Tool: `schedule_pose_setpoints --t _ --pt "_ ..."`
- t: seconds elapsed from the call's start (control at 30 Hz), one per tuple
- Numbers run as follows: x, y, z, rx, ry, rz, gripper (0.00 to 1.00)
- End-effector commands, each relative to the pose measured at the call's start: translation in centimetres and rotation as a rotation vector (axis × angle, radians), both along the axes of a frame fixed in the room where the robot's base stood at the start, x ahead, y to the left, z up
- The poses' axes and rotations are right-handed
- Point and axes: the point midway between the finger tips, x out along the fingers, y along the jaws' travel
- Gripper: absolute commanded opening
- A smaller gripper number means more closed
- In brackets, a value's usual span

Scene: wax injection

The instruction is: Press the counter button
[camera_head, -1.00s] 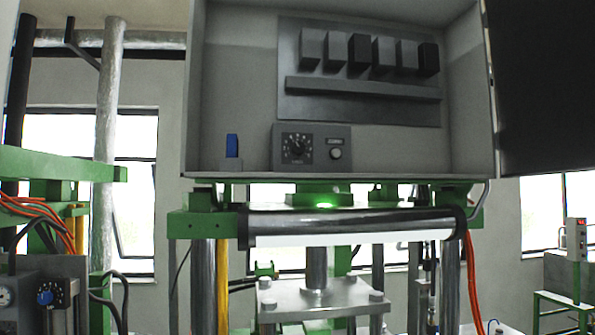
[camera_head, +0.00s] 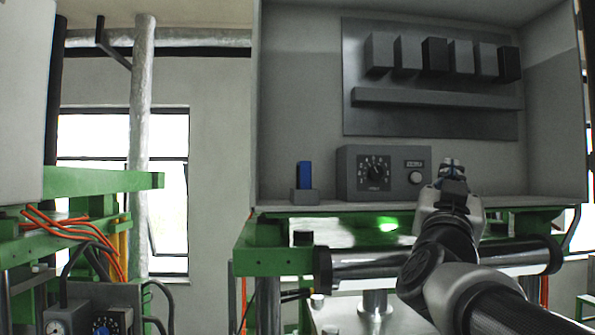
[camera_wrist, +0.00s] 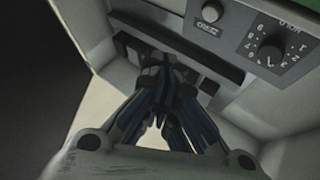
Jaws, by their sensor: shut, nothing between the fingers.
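The round, pale counter button (camera_head: 416,178) sits on the front of a grey control box, under a small label plate. It also shows in the wrist view (camera_wrist: 212,12), near the top edge. My gripper (camera_head: 452,167) is in front of the open cabinet, just right of the control box in the head view. Its fingers are shut and empty, and the closed fingertips (camera_wrist: 166,64) show in the wrist view. They appear apart from the button there, though the exact gap is hard to judge.
The control box (camera_head: 353,190) carries a dial (camera_head: 374,168) left of the button. A blue switch (camera_head: 305,176) stands further left on the cabinet floor. A panel of grey and black blocks (camera_head: 430,110) hangs on the cabinet's back wall. A metal roller bar (camera_head: 375,262) runs below.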

Motion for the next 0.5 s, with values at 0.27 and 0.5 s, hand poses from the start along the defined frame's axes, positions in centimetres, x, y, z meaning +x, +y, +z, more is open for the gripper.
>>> schedule_pose_setpoints --t 0.27,0.5 --pt "-0.21 -0.46 0.55 0.001 -0.018 -0.021 0.0" --pt "0.24 -0.41 0.54 0.001 -0.016 -0.019 0.0"
